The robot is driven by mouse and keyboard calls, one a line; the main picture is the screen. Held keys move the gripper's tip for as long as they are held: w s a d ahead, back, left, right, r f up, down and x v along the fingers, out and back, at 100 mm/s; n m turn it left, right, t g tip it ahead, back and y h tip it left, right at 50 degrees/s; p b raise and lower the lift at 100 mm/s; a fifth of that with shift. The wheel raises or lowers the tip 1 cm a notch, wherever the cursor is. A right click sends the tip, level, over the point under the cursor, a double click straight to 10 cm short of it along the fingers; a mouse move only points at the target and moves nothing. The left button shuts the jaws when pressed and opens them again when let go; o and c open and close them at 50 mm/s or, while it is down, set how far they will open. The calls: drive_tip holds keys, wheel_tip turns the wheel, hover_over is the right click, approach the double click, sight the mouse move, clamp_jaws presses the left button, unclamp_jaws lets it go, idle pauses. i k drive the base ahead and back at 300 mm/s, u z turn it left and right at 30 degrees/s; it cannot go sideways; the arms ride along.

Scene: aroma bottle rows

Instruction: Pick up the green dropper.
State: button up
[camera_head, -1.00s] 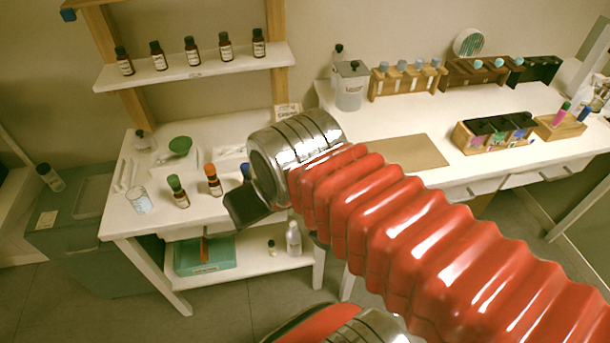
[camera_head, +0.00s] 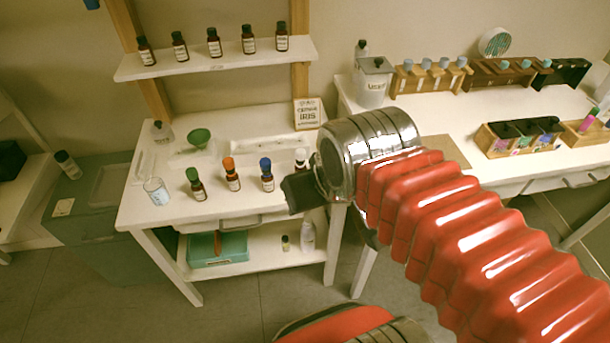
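The green dropper is a small brown bottle with a green cap (camera_head: 195,184), upright on the left white table. To its right, in a row, stand an orange-capped bottle (camera_head: 231,174), a blue-capped bottle (camera_head: 266,175) and a white-capped bottle (camera_head: 300,160). My gripper (camera_head: 298,193) is a dark shape at the end of my red arm, right of the green dropper, with the blue-capped bottle between them in the picture. It is apart from the green dropper. Its fingers cannot be made out from this angle.
A glass beaker (camera_head: 157,191) stands left of the green dropper, with a green bowl (camera_head: 199,138) behind. A shelf (camera_head: 200,65) with several brown bottles is above. An IRIS sign (camera_head: 307,113) stands at the back. A second table (camera_head: 400,119) with wooden racks is at right.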

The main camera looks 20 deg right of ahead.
sight(192, 173)
drive_tip(key=z, duration=0.05)
drive_tip(key=k, duration=1.4)
drive_tip(key=u, duration=0.15)
